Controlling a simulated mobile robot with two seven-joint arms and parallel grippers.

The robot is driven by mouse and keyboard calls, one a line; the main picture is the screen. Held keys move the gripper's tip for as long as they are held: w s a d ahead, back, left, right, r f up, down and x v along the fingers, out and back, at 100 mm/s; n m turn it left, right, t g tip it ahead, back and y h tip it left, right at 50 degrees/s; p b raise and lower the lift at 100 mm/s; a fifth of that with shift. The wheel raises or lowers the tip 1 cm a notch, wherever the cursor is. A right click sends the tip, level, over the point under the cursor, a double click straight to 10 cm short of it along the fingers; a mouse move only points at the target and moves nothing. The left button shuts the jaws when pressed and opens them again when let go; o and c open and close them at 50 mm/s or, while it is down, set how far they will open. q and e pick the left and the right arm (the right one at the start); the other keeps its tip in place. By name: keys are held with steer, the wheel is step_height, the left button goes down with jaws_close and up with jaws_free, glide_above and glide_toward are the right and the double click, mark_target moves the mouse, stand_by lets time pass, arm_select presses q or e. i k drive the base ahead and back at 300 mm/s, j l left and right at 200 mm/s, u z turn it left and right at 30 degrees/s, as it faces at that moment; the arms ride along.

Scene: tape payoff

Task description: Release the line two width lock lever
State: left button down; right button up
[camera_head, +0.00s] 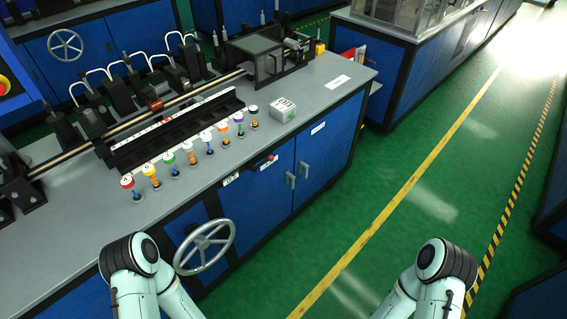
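A small lever with a red tip (271,158) sits on the front edge of the near blue bench, between small white labels. Its label text is too small to read, so I cannot tell whether it is the line two width lock lever or how it is set. A grey handwheel (205,247) is on the bench front, lower left of it. Both my arms come in at the bottom, the left one in front of the bench and the right one over the green floor. Only their arm links show; neither gripper is in view.
The grey benchtop (335,98) carries a row of colour-topped spools (190,157), a grey box (283,110) and a long black rail mechanism (175,130). Another blue bench (395,75) stands behind. Green floor (350,200) with yellow lines is clear at right.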

mark_target(263, 163)
steer(key=i+l+z, duration=0.1)
steer(key=i+l, duration=0.65)
steer(key=l, duration=0.15)
